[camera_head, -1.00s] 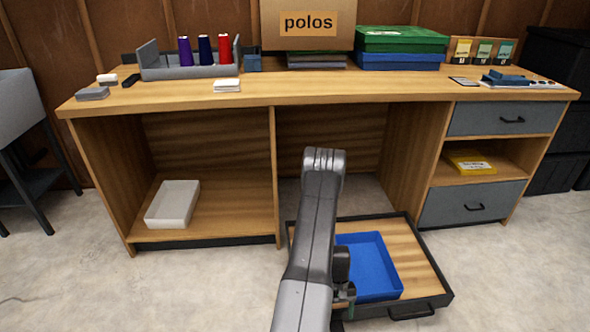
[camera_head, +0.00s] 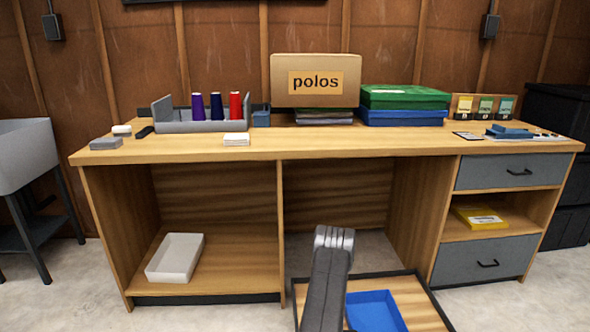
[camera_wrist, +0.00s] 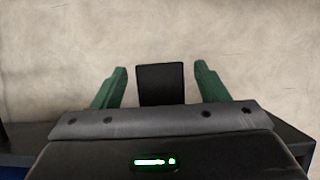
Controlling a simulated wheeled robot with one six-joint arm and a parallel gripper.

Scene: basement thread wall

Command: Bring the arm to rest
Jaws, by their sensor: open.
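My gripper (camera_wrist: 161,68) shows in the wrist view with its two green fingers spread apart. Pale floor lies beyond the fingers. A dark block (camera_wrist: 160,85) shows between them; I cannot tell what it is, and neither finger appears to touch it.
The wooden workbench (camera_head: 330,147) spans the view. On it are thread spools in a grey holder (camera_head: 205,125), a polos box (camera_head: 325,98) and green (camera_head: 405,96) and blue boxes (camera_head: 403,117). A white tray (camera_head: 175,258) sits in the left bay. A grey sink stands left.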

